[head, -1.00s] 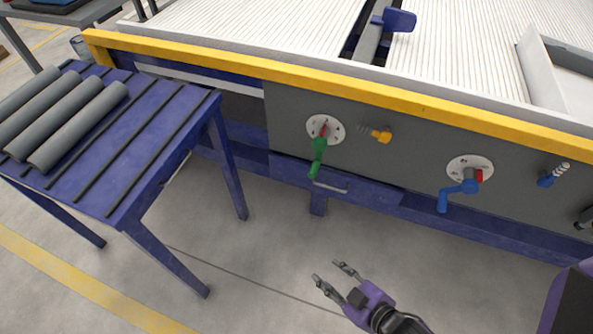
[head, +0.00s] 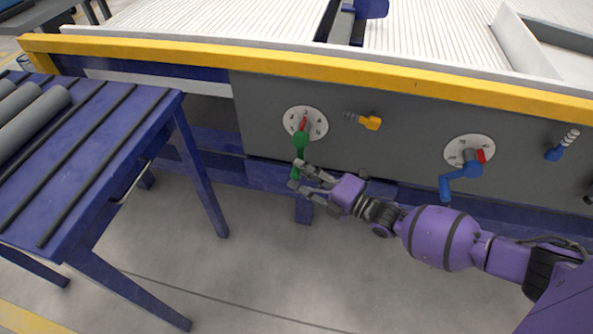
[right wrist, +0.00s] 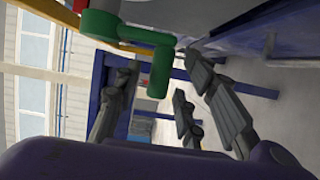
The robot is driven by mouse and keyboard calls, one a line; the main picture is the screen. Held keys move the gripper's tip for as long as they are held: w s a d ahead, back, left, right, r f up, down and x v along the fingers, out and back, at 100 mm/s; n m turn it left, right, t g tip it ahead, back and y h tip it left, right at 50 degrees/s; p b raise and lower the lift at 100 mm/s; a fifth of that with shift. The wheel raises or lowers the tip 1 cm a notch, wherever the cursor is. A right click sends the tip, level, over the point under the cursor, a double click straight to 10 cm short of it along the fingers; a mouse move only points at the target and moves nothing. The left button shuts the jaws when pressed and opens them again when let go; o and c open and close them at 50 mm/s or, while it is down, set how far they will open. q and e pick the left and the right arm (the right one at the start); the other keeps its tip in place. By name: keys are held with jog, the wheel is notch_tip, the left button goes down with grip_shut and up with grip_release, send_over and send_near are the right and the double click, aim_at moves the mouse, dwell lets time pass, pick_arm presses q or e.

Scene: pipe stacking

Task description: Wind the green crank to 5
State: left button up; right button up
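The green crank (head: 300,142) sits on a round white dial (head: 318,119) on the grey panel, with a red pointer at the dial and its handle hanging down. My right gripper (head: 297,174) is open, its fingertips at the lower end of the handle. In the right wrist view the green crank (right wrist: 160,68) reaches down between the open fingers of my right gripper (right wrist: 155,85); I cannot tell whether they touch it. The dial's numbers are too small to read. My left gripper is not in view.
A blue crank (head: 462,172) on a second dial is to the right on the panel. An orange knob (head: 371,122) and a blue knob (head: 554,154) stick out from the panel. A blue table (head: 100,130) with grey pipes (head: 38,120) stands at the left. A yellow rail (head: 300,70) runs above the panel.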

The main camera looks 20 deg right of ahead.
jog(key=shift+x, duration=1.15)
grip_shut()
